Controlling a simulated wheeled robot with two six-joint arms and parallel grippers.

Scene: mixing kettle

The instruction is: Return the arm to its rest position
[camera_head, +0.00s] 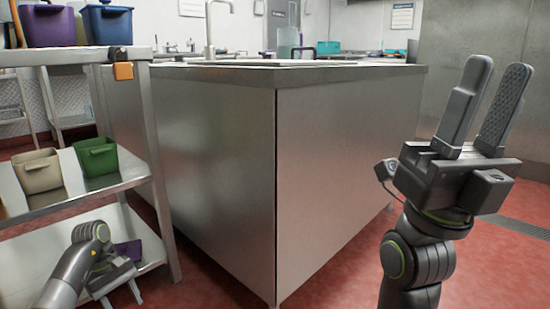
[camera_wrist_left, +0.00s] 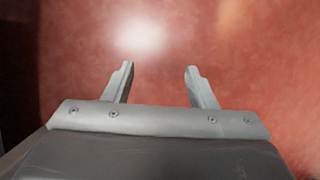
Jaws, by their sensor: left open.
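My right gripper (camera_head: 489,110) is raised at the right of the head view. Its two fingers point up with a gap between them, open and empty. My left gripper (camera_head: 122,294) is low at the bottom left of the head view, in front of the shelf rack. The left wrist view shows its two fingers (camera_wrist_left: 158,85) spread apart with nothing between them, over the red floor (camera_wrist_left: 230,50).
A steel counter (camera_head: 230,170) with a sink tap (camera_head: 209,30) fills the middle. A steel shelf rack (camera_head: 160,165) at left bears a beige bin (camera_head: 38,172), a green bin (camera_head: 97,157), a purple bin (camera_head: 48,25) and a blue bin (camera_head: 108,25). Red floor (camera_head: 330,285) lies clear in front.

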